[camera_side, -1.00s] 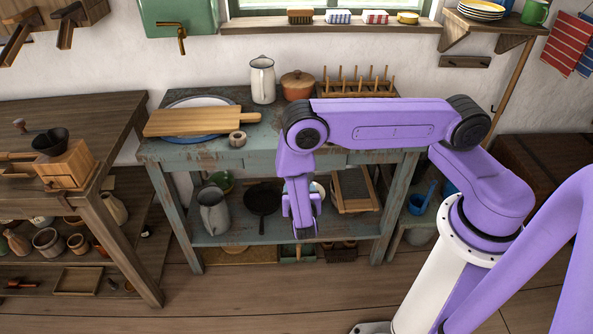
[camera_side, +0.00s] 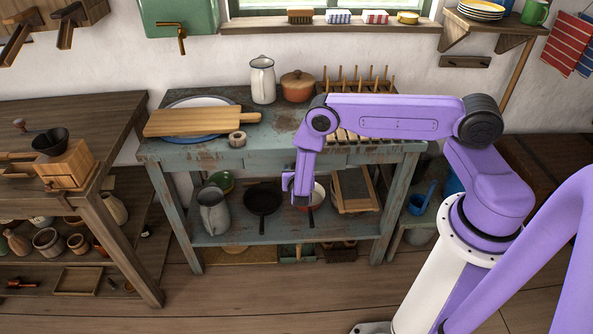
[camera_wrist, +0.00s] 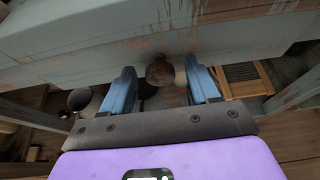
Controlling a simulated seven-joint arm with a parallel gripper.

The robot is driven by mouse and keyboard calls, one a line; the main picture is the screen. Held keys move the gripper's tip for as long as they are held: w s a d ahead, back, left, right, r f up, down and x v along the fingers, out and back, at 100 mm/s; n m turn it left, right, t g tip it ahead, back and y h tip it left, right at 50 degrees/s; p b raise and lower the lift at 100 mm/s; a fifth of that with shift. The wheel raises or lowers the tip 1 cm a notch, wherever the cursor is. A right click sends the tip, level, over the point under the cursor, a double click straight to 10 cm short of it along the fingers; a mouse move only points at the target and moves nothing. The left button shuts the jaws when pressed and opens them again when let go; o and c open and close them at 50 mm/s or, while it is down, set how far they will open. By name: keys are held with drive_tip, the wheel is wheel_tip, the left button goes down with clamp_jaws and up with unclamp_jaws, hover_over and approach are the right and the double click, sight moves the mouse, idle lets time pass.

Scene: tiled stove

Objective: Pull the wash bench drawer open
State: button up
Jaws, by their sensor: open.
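The worn blue-green wash bench (camera_side: 170,155) stands against the wall. Its drawer (camera_side: 263,161) sits in the front under the top and looks shut; my arm covers part of it in the side view. In the wrist view the drawer front (camera_wrist: 95,55) spans the upper part, and a round brownish knob (camera_wrist: 160,72) shows between my fingertips. My gripper (camera_wrist: 161,85) is open, with one blue finger to each side of the knob. No contact with the knob is visible. In the side view my gripper (camera_side: 299,203) hangs in front of the bench, below the drawer level.
A cutting board (camera_side: 195,122), a white jug (camera_side: 262,79), a lidded pot (camera_side: 297,86) and a dish rack (camera_side: 372,84) stand on the bench top. A grey pitcher (camera_side: 213,210) and a pan (camera_side: 262,199) are on the lower shelf. The floor in front is clear.

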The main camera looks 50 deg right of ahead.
drive_tip(key=shift+w+d, duration=0.1)
clamp_jaws()
drive_tip(key=s+a, duration=1.5)
idle(0.3)
unclamp_jaws()
drive_tip(key=v, duration=1.7)
